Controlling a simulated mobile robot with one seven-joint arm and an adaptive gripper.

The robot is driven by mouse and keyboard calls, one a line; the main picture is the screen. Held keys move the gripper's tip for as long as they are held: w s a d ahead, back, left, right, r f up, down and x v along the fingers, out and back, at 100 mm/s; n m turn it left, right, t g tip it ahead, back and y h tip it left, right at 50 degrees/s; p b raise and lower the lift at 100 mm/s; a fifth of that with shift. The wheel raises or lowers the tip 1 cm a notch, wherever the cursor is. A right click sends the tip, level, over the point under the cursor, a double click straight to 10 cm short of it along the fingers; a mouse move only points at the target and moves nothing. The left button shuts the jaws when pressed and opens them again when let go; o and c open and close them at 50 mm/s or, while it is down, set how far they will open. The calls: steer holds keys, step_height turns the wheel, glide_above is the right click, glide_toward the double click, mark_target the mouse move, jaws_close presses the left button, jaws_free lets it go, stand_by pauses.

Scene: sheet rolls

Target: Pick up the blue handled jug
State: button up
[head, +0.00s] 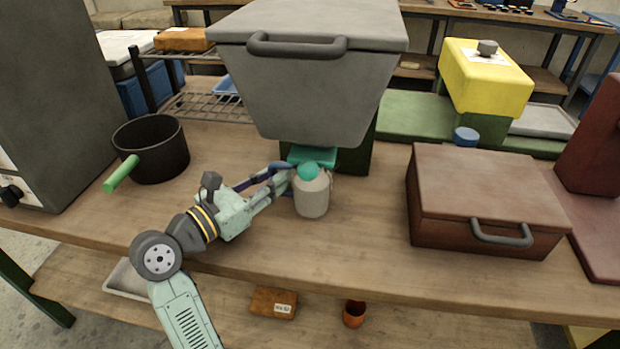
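A cream jug (312,197) with a round teal top stands upright on the wooden table, in front of the large grey bin. A small dark blue part shows at its upper left, among my fingertips; I cannot tell whether it is the jug's handle. My gripper (284,179) reaches in from the left, and its fingertips are right at the jug's left side. The fingertips overlap the jug's edge, so I cannot see whether they are closed on it or only beside it.
A grey lidded bin (310,85) overhangs close behind the jug. A black pot (155,150) with a green handle stands left, and a brown case (485,195) right. The wooden table (365,235) is clear between jug and case. Its front edge is near.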

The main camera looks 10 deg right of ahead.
steer(key=shift+c, duration=0.2)
jaws_close()
stand_by(0.4)
